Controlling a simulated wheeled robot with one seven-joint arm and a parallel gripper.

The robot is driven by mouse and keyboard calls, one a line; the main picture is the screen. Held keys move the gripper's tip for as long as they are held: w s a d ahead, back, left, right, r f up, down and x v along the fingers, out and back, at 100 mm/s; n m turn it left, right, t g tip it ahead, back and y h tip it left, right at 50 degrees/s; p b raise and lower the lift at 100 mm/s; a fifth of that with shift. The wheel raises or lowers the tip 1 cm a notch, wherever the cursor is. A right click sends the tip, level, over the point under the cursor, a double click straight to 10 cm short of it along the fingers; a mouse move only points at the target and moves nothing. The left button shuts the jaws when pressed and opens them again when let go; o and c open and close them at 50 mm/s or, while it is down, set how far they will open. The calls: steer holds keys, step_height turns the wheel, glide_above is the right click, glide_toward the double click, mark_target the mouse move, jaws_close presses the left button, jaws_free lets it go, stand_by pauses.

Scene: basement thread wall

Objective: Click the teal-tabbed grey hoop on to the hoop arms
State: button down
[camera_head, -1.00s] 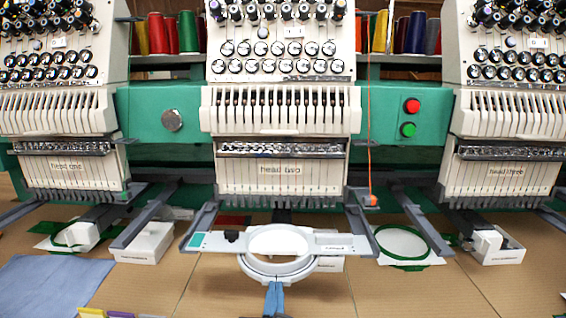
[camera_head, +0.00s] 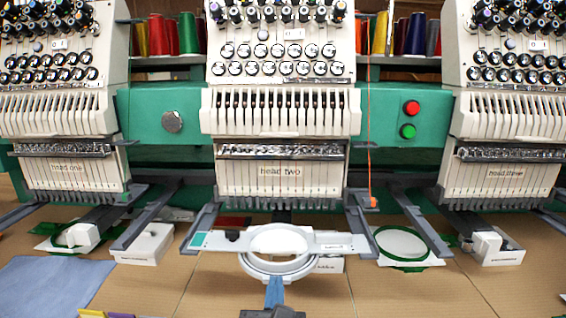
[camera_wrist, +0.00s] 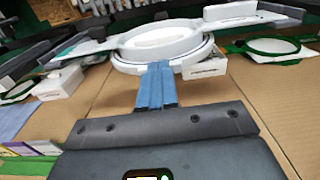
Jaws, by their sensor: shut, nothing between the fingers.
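The grey hoop (camera_head: 262,266) lies in front of head two, its wide bracket crossing between the two dark hoop arms, left (camera_head: 203,222) and right (camera_head: 357,222). Its teal tab (camera_head: 198,240) is at the bracket's left end, over the left arm; a black knob sits beside it. Whether the bracket is seated on the arms I cannot tell. The hoop also shows in the wrist view (camera_wrist: 165,44). My gripper (camera_head: 274,284) is shut and empty, its blue fingers together at the hoop's front rim. The fingertips (camera_wrist: 158,66) overlap the rim in view; contact is unclear.
Green hoops lie at left (camera_head: 70,236) and right (camera_head: 402,260), with white boxes near heads one and three. A blue cloth (camera_head: 50,282) lies front left. The brown table is clear at front right.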

mark_target(278, 252)
steer(key=shift+w+d+p, duration=0.2)
steer(key=shift+w+p, duration=0.25)
steer(key=shift+w, duration=4.2)
steer(key=s+p, duration=0.2)
steer(key=s, duration=0.5)
steer(key=shift+a+p, duration=0.15)
steer(key=shift+p, duration=0.15)
